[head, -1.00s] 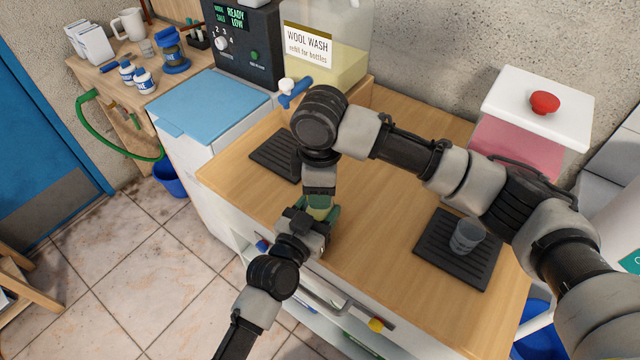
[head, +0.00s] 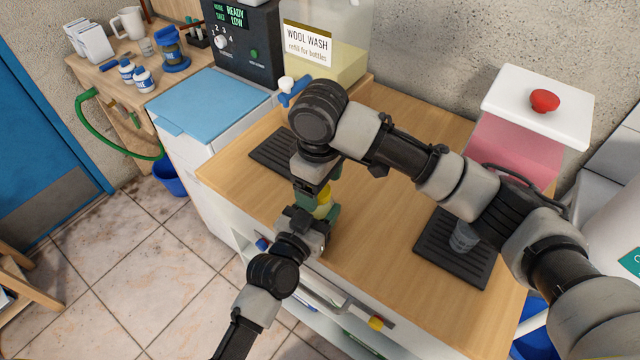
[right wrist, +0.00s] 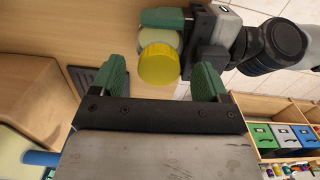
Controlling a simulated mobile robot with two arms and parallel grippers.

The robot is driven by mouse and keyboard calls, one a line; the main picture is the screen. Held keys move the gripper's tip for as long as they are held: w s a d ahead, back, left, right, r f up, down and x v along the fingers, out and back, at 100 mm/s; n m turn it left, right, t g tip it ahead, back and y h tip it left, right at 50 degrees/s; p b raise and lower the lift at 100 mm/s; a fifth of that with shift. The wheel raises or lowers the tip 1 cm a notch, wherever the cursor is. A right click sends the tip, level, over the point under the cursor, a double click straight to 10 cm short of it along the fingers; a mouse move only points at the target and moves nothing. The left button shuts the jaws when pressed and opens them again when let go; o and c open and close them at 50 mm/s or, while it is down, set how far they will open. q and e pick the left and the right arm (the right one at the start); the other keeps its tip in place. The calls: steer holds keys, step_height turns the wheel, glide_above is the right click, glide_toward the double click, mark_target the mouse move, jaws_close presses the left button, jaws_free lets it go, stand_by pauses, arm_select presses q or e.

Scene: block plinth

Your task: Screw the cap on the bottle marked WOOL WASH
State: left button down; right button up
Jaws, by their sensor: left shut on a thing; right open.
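My left gripper (head: 318,220) is shut on a small pale bottle (right wrist: 168,36), held above the front of the wooden counter. A yellow cap (right wrist: 158,64) sits at the bottle's mouth end and also shows in the head view (head: 323,198). I cannot tell how tightly it is seated. My right gripper (right wrist: 163,78) is open, its green fingers on either side of the cap with gaps between. The bottle's marking is hidden. A clear tank (head: 345,45) with yellowish liquid and a blue tap carries a WOOL WASH refill label.
A dark mat (head: 272,150) lies by the tap, partly behind my right arm. Another mat (head: 455,265) at right bears a clear cup (head: 463,238). A pink-filled container (head: 520,135) with a red knob stands behind. The counter's middle is clear.

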step_height(320, 180, up, 11)
stand_by(0.3)
steer(key=shift+r, duration=0.1)
arm_select(q)
steer(key=shift+c, duration=1.4)
jaws_free()
arm_select(e)
steer(key=shift+w, duration=0.1)
arm_select(q)
steer(key=b+v, duration=0.1)
steer(key=v, duration=0.9)
steer(key=shift+s+a, duration=0.2)
steer(key=shift+s, duration=0.15)
arm_select(e)
steer(key=shift+f, duration=0.6)
